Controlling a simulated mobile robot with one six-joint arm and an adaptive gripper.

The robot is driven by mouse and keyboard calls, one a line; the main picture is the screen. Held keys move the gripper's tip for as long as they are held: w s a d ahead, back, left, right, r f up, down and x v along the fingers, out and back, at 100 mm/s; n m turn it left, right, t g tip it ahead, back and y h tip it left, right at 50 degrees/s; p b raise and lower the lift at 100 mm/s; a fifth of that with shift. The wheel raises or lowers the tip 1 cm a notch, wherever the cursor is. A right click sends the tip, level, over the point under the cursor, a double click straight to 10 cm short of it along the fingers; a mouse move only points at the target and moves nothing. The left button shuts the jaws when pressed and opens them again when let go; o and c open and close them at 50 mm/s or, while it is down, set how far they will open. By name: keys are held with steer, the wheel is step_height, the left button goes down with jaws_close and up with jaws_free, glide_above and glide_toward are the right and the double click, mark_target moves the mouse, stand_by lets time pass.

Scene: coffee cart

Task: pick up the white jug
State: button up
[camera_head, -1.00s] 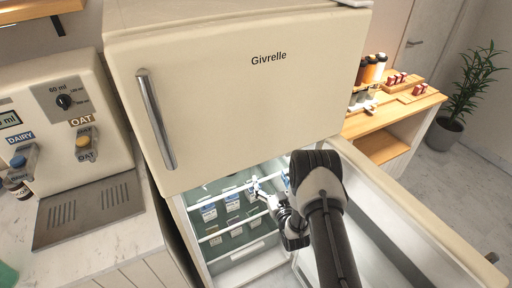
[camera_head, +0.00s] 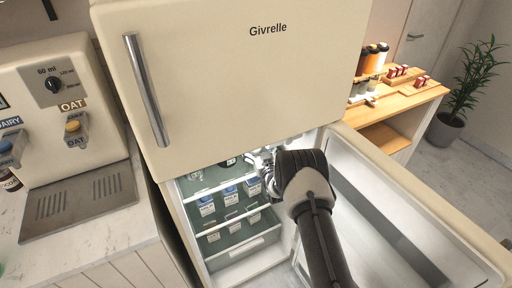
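The lower compartment of the cream fridge is open, and my arm reaches into it. My gripper (camera_head: 258,158) is at the top shelf level, near the upper edge of the opening, partly hidden by my wrist. It is too small to tell whether its fingers are open or shut, or whether they touch anything. I cannot make out a white jug; the back of the top shelf is hidden by the upper door and my arm. White cartons with blue tops (camera_head: 206,205) stand in a row on the shelf below.
The upper fridge door (camera_head: 220,80) is shut. The lower door (camera_head: 410,220) stands open to the right of my arm. A milk dispenser (camera_head: 62,115) on a counter (camera_head: 90,238) is at left. A wooden shelf unit (camera_head: 405,106) with jars stands at right.

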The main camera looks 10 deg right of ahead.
steer(key=shift+w, duration=0.4)
steer(key=shift+r, duration=0.15)
steer(key=c, duration=1.4)
steer(key=shift+r, duration=0.1)
steer(key=shift+c, duration=0.2)
steer(key=shift+r+p, duration=0.9)
steer(key=shift+r, duration=0.8)
steer(key=s+d+p, duration=0.2)
steer(key=s+p, duration=0.2)
steer(key=s, duration=1.3)
steer(key=shift+s+p, duration=0.35)
steer(key=shift+s, duration=0.05)
steer(key=shift+f, duration=0.1)
